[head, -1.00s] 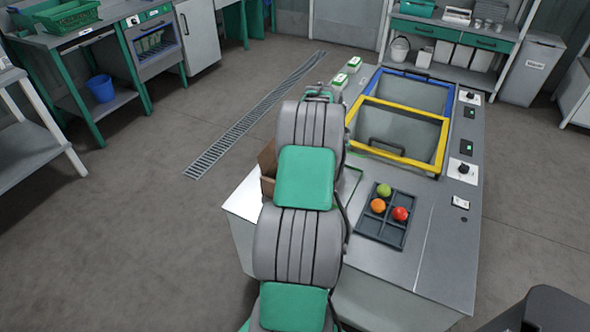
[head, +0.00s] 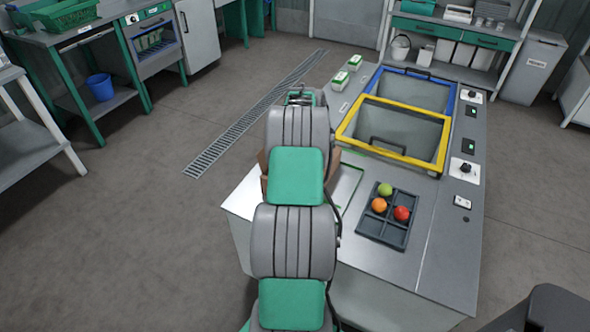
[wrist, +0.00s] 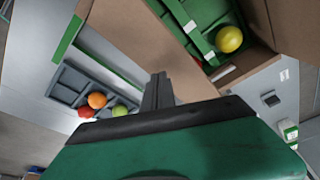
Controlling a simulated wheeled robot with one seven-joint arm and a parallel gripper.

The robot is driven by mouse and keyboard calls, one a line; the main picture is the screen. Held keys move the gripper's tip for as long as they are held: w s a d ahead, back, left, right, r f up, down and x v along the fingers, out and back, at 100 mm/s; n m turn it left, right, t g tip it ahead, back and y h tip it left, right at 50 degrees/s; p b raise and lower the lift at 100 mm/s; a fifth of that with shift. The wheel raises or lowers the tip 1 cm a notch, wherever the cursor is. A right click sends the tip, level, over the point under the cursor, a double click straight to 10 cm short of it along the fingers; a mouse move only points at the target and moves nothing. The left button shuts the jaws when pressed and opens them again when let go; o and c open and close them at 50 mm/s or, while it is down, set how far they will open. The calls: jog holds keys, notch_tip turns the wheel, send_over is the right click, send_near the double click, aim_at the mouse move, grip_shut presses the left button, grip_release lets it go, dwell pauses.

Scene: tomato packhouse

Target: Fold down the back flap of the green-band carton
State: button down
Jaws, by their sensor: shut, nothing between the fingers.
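The brown carton is mostly hidden behind my arm in the head view; brown cardboard shows at its left edge (head: 262,163) and right edge (head: 335,160). In the wrist view a broad brown flap (wrist: 135,42) slants across the middle, and another brown panel (wrist: 285,25) is at the upper right. Between them, the open inside shows a green insert (wrist: 183,18), a yellow tomato (wrist: 229,39) and a bit of red. I cannot tell which flap is the back one, and no green band is clear. My gripper (wrist: 158,82) is shut and empty, its fingers over or beside the broad flap; contact is unclear.
A dark divided tray (head: 389,238) with green, orange and red tomatoes lies right of the carton. Blue-rimmed (head: 452,88) and yellow-rimmed (head: 437,163) bins are set in the bench behind. Small green-and-white boxes (head: 340,80) stand at the back left.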

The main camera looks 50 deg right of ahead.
jog(key=shift+w+f+b, duration=0.35)
jog(key=shift+w, duration=0.35)
jog(key=shift+w+a+f+b, duration=0.2)
jog(key=shift+w+f+b, duration=0.55)
jog(key=shift+f, duration=0.2)
jog(key=shift+r, duration=0.1)
jog(key=shift+s+d+r+p+v, duration=0.1)
jog(key=shift+d+p+v, duration=0.2)
jog(key=shift+p+v, duration=0.75)
jog(key=shift+s+d+r+p+v, duration=0.1)
jog(key=shift+d+p+v, duration=0.25)
jog(key=shift+v, duration=1.15)
jog(key=shift+s+d+r+p+v, duration=0.1)
jog(key=shift+s+d+p+v, duration=0.1)
jog(key=shift+p+v, duration=0.9)
jog(key=shift+w+r, duration=0.1)
